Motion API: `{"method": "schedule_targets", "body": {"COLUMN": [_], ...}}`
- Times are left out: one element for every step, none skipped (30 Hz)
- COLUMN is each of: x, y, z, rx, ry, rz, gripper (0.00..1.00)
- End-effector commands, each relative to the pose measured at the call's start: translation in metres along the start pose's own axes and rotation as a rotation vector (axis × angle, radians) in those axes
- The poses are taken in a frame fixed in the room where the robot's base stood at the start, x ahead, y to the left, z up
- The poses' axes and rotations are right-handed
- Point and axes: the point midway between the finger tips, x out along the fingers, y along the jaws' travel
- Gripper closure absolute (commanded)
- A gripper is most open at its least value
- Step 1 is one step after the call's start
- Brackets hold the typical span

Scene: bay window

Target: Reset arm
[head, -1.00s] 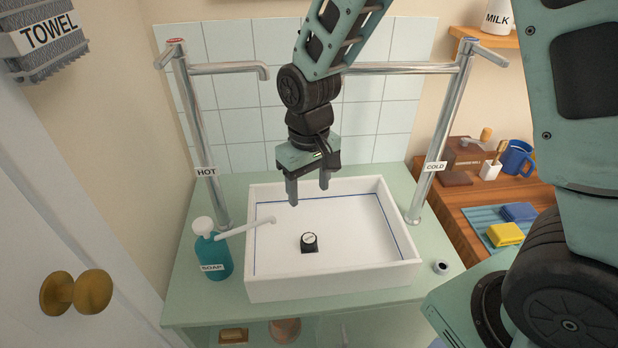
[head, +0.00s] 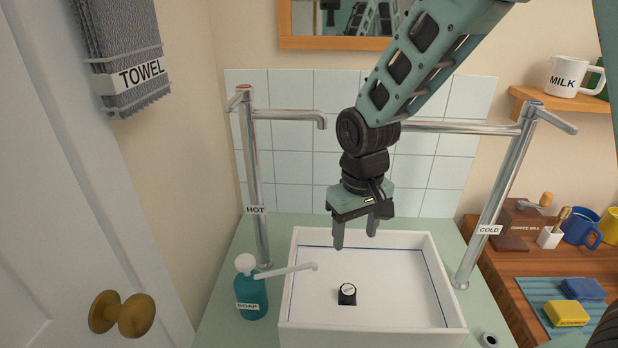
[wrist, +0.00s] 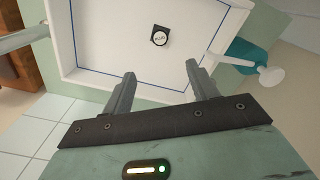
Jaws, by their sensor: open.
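My gripper (head: 355,236) hangs pointing down over the back part of the white sink (head: 455,308), open and empty. Its two fingers also show apart in the wrist view (wrist: 160,82), with nothing between them. A small black plug (head: 347,294) with a white label sits on the sink floor, apart from my gripper. The plug also shows in the wrist view (wrist: 160,36), beyond the fingertips.
The hot tap (head: 252,175) stands left of my gripper and the cold tap (head: 497,205) right. A teal soap bottle (head: 250,296) stands left of the sink. A wooden counter (head: 520,262) at right holds a coffee mill, mugs and sponges. A mirror (head: 300,20) hangs above.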

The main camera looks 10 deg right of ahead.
Motion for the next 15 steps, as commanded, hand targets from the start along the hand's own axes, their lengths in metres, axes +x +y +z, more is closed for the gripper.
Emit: {"method": "schedule_targets", "body": {"x": [0.000,-0.003,-0.007,-0.011,-0.017,-0.025,-0.032,-0.039,-0.049,-0.055,-0.061,-0.067,-0.071,-0.075,-0.078], "y": [-0.001,-0.003,-0.008,-0.013,-0.021,-0.032,-0.040,-0.050,-0.061,-0.069,-0.076,-0.084,-0.088,-0.092,-0.096], "z": [0.000,0.002,0.006,0.011,0.017,0.028,0.038,0.049,0.065,0.078,0.090,0.107,0.118,0.129,0.143], "rx": [-0.001,-0.007,-0.018,-0.032,-0.051,-0.081,-0.107,-0.136,-0.176,-0.208,-0.240,-0.278,-0.305,-0.332,-0.364], "ry": [0.000,0.001,0.003,0.003,0.006,0.008,0.010,0.011,0.013,0.014,0.016,0.017,0.019,0.019,0.020], "rz": [0.000,-0.003,-0.009,-0.015,-0.022,-0.033,-0.041,-0.049,-0.057,-0.062,-0.065,-0.067,-0.067,-0.066,-0.063], "gripper": [0.42,0.42,0.42,0.42,0.42,0.42,0.42,0.42,0.42,0.42,0.42,0.42,0.42,0.42,0.42]}}
